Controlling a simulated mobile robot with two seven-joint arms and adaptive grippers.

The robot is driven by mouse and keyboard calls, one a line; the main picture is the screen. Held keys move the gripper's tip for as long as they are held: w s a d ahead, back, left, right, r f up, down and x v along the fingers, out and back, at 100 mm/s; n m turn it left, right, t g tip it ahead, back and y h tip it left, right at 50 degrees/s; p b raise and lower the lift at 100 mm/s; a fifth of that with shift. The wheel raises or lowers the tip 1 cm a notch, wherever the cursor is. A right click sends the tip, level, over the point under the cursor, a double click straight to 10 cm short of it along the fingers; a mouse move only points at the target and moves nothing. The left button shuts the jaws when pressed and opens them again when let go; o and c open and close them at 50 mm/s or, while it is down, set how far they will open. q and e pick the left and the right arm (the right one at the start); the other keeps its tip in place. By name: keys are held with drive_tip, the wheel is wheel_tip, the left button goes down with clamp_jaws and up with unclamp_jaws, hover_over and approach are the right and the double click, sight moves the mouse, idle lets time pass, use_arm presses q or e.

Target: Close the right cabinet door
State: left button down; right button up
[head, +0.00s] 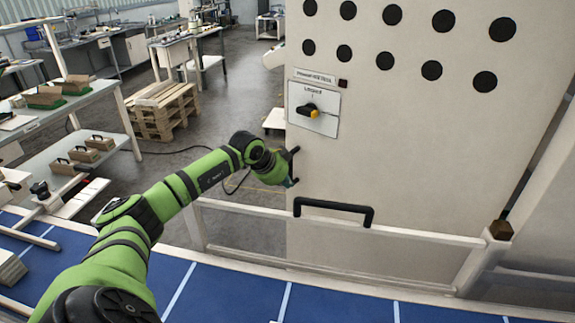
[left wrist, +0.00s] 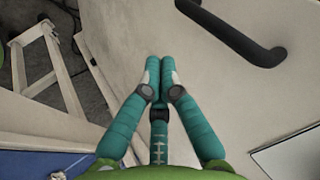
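The cabinet door (head: 410,135) is a large beige panel with rows of black round holes and a black bar handle (head: 335,209) low on its left part. Its left edge stands free against the room behind. I cannot tell how far the door is open. My left gripper (head: 291,167) is at this left edge, above and left of the handle. In the left wrist view its teal fingers (left wrist: 160,79) are together with nothing between them, in front of the beige surface. The handle (left wrist: 238,33) lies beyond them, to the upper right. Contact with the door cannot be told. My right gripper is out of view.
A switch plate (head: 314,108) with a dark and yellow knob is on the panel above my left gripper. A pale rail (head: 400,236) runs in front, above a blue surface (head: 240,290). Wooden pallets (head: 162,108) and workbenches stand behind at left.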

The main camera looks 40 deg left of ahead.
use_arm(q)
drive_tip(key=w+a, duration=0.1)
drive_tip(key=w+a+p, duration=0.1)
drive_tip(key=w, duration=0.1)
drive_tip(key=shift+a+r, duration=0.1)
drive_tip(key=shift+a, duration=0.15)
idle(0.4)
